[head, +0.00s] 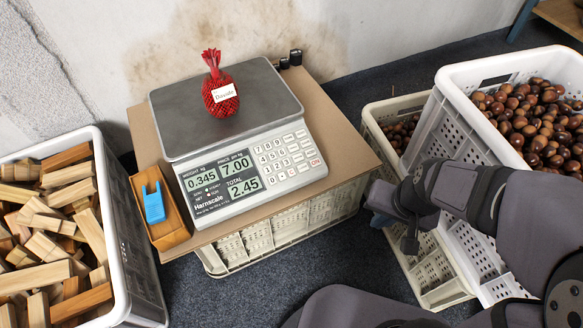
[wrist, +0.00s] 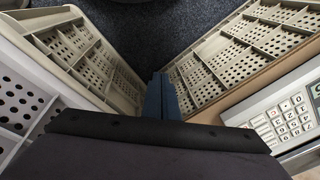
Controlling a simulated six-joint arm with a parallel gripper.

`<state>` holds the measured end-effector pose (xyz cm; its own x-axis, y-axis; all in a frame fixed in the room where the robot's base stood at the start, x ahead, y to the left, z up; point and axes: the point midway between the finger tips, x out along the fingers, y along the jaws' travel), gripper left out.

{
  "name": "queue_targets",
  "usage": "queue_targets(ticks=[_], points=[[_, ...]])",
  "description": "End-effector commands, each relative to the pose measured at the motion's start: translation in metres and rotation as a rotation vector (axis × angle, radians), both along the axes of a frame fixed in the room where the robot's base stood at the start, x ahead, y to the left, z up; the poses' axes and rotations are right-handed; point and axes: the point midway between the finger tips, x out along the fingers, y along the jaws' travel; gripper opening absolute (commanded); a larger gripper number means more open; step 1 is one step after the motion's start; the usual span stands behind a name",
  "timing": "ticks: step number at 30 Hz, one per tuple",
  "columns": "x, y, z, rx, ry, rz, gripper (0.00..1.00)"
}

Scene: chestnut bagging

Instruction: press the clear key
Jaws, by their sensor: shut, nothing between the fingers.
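The white scale (head: 240,165) sits on a cardboard-topped crate, with its keypad at the front right. Its clear key, a small white key marked C (head: 292,171), appears in the bottom row. A red net bag of chestnuts (head: 220,93) with a paper label stands on the scale plate. My gripper (head: 376,207) is to the right of the scale, apart from the keys. In the wrist view its fingers (wrist: 160,96) are together and empty, above the dark floor between crates. Part of the keypad (wrist: 290,118) shows at the right there.
A crate of chestnuts (head: 441,108) stands at the right, with a lower crate (head: 372,118) beside it. A crate of wood pieces (head: 118,225) is at the left. Dark carpet shows in front.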

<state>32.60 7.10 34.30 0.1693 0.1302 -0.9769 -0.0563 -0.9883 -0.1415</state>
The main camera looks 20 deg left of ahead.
Motion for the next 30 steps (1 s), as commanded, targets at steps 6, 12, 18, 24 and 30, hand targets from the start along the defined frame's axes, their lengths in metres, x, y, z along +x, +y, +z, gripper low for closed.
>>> queue_targets(ticks=[6, 12, 18, 24, 30], points=[[0.037, 0.086, 0.03, 0.168, -0.161, -0.112, 0.0], [0.057, 0.151, 0.061, 0.314, -0.289, -0.277, 0.0], [0.059, 0.193, 0.09, 0.418, -0.397, -0.462, 0.0], [0.045, 0.211, 0.113, 0.475, -0.501, -0.647, 0.0], [0.025, 0.208, 0.131, 0.49, -0.6, -0.791, 0.0]])
